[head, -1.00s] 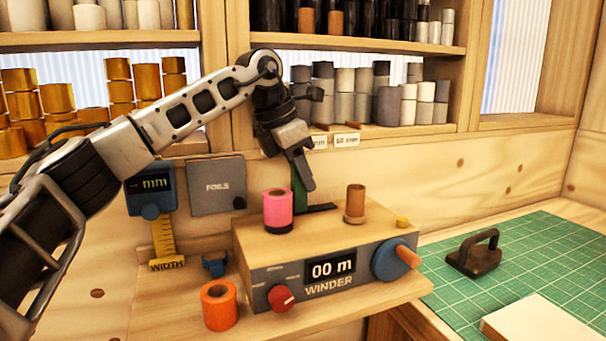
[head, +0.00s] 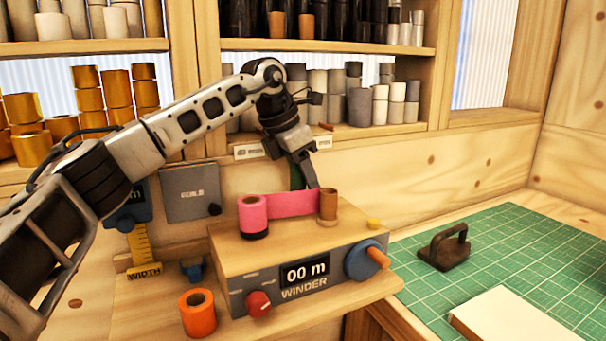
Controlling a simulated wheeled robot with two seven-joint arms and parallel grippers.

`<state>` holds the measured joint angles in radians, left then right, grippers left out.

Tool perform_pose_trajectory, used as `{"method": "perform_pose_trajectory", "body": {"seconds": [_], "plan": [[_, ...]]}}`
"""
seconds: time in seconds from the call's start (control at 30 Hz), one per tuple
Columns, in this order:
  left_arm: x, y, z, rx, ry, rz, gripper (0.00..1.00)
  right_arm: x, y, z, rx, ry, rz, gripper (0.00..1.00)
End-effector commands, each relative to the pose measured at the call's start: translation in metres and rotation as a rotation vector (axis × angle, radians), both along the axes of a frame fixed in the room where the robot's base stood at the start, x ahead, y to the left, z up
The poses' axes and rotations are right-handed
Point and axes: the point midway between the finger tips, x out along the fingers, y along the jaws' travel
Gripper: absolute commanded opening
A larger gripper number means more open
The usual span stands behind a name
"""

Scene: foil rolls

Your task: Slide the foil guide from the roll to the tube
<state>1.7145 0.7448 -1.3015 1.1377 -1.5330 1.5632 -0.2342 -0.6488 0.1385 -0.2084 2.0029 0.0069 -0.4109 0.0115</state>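The pink foil roll (head: 253,217) stands upright on the left of the winder's top. The brown cardboard tube (head: 328,205) stands upright on the right of it. A band of pink foil (head: 293,204) stretches from the roll to the tube. The green foil guide (head: 296,176) stands behind the band, near the tube, and is partly hidden. My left gripper (head: 305,173) reaches down from above and appears shut on the guide. The foil hides the guide's lower part. My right gripper is not in view.
The winder (head: 305,274) shows 00 m and has a red knob (head: 258,303) and a blue crank (head: 366,260). An orange roll (head: 198,313) stands in front on the left. A green mat (head: 500,255) with a dark handled block (head: 445,247) lies to the right. Shelves of rolls are behind.

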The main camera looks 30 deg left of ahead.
Motion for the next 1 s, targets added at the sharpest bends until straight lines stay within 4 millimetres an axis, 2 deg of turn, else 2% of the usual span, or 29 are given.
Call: {"method": "perform_pose_trajectory", "body": {"seconds": [0.17, 0.27, 0.7, 0.83, 1.0], "plan": [[-0.002, 0.002, 0.007, 0.001, -0.001, 0.000, 0.41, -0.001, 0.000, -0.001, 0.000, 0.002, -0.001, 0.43], [-0.006, 0.005, 0.020, 0.000, -0.004, 0.001, 0.41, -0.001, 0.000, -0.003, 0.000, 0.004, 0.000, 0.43], [-0.038, 0.028, 0.116, -0.002, -0.004, 0.000, 0.41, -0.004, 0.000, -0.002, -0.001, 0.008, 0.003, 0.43], [-0.044, 0.033, 0.135, 0.000, -0.002, -0.001, 0.41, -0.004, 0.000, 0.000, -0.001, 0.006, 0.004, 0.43], [-0.048, 0.036, 0.146, 0.000, 0.000, 0.000, 0.41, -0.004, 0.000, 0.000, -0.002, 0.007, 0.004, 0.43]]}}
